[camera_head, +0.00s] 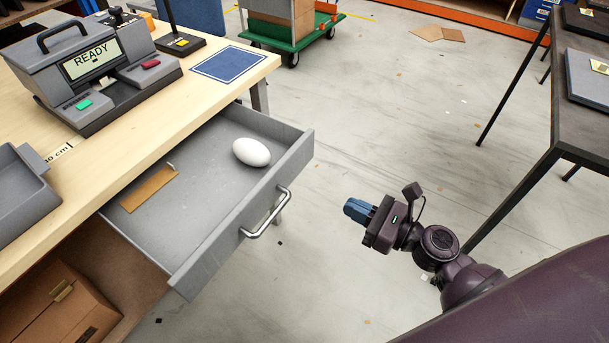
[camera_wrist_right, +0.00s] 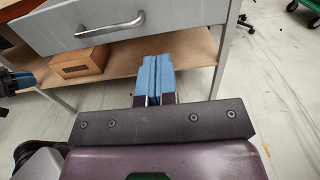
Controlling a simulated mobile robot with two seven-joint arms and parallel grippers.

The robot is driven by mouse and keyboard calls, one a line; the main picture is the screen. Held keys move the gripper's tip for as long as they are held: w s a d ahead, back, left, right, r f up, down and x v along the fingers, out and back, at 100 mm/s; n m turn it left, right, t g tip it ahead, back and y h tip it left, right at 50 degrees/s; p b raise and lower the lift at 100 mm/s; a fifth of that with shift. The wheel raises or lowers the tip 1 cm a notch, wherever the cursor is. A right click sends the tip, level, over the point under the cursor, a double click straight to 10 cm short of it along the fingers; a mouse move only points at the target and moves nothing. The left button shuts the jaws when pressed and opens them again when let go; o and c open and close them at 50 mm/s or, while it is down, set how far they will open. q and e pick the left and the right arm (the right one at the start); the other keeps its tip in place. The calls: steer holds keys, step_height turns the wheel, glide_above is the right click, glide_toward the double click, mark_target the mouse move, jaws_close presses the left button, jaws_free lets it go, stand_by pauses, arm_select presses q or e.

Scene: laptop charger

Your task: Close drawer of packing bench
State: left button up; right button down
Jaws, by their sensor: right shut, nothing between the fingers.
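The grey drawer (camera_head: 218,248) of the packing bench (camera_head: 150,120) is pulled out. It holds a white egg-shaped object (camera_head: 251,152) and a flat brown strip (camera_head: 149,188). Its silver bar handle (camera_head: 268,213) faces right. My right gripper (camera_head: 354,209) is shut and empty, apart from the handle and to its right. In the right wrist view, the blue fingers (camera_wrist_right: 154,75) are together below the drawer front (camera_wrist_right: 180,22), with the handle (camera_wrist_right: 112,25) up and left. Another gripper, apparently my left (camera_wrist_right: 14,82), is partly cut off at the left edge; its opening is unclear.
A grey machine reading READY (camera_head: 90,65), a blue mat (camera_head: 229,64) and a grey tray (camera_head: 22,190) are on the bench. A cardboard box (camera_head: 55,305) sits on the lower shelf. A dark table (camera_head: 575,115) stands at right. Floor between is mostly clear.

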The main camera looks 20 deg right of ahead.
mark_target(286, 174)
steer(key=p+x, duration=0.1)
steer(key=x, duration=1.2)
steer(key=shift+a, duration=0.1)
steer(key=shift+w+a, duration=0.2)
steer(key=shift+w, duration=0.15)
steer(key=shift+w, duration=0.1)
steer(key=shift+w+a+r, duration=0.1)
steer(key=shift+w+a, duration=0.25)
steer(key=shift+w, duration=0.05)
steer(key=x, duration=0.8)
steer(key=b+x, duration=0.1)
steer(key=x, duration=0.6)
steer(key=b+x, duration=0.1)
steer(key=x, duration=0.7)
steer(key=shift+w+a+f, duration=0.2)
steer(key=shift+w+f, duration=0.05)
steer(key=shift+f, duration=0.1)
steer(key=shift+w+a+b, duration=0.3)
steer(key=shift+w+b, duration=0.05)
steer(key=shift+w, duration=0.15)
steer(key=shift+w+r, duration=0.1)
steer(key=shift+r, duration=0.3)
